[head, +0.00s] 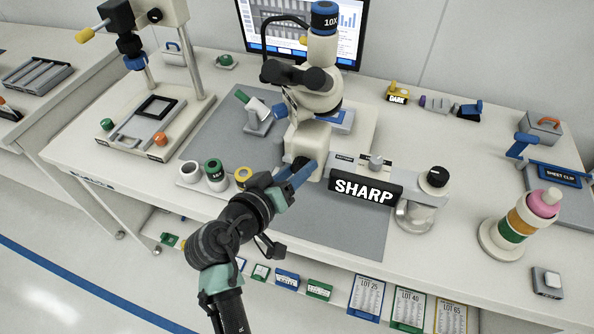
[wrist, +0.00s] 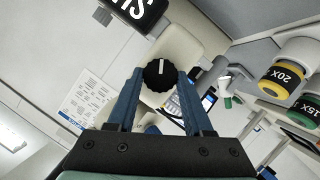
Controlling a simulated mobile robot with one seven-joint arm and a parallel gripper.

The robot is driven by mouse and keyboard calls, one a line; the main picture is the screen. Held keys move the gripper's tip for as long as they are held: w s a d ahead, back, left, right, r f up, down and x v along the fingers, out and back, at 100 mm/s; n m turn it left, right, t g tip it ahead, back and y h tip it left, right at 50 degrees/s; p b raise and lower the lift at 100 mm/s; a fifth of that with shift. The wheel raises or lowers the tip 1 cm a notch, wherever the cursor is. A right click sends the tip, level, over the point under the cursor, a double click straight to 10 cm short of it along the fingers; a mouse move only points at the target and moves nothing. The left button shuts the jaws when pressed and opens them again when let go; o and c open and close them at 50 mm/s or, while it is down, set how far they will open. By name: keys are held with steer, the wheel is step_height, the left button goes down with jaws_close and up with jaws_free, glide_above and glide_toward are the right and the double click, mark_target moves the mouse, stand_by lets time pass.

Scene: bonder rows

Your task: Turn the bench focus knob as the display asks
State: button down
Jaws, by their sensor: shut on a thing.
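The focus knob (wrist: 160,76) is black and ribbed with a white pointer line, which points nearly straight up in the wrist view. It sits on the cream base of the microscope (head: 309,135). My gripper (head: 303,172) is at the front of that base, with its blue fingers shut on the knob, one on each side. In the head view the fingers hide part of the knob. The display (head: 365,190) is a black bar right of the gripper and reads "SHARP" in white. In the wrist view only part of its lettering shows.
Objective pots, one green (head: 215,174), stand left of my gripper. A second black knob (head: 436,178) tops a stand at right. A stacked-ring post (head: 518,226) stands near the front right edge. A monitor (head: 300,28) is behind. The grey mat's front is mostly clear.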

stand_by(0.3)
steer(key=shift+c, duration=1.5)
jaws_free()
steer(key=b+v, duration=0.1)
steer(key=v, duration=1.2)
steer(key=shift+b, duration=0.35)
steer(key=shift+f, duration=0.15)
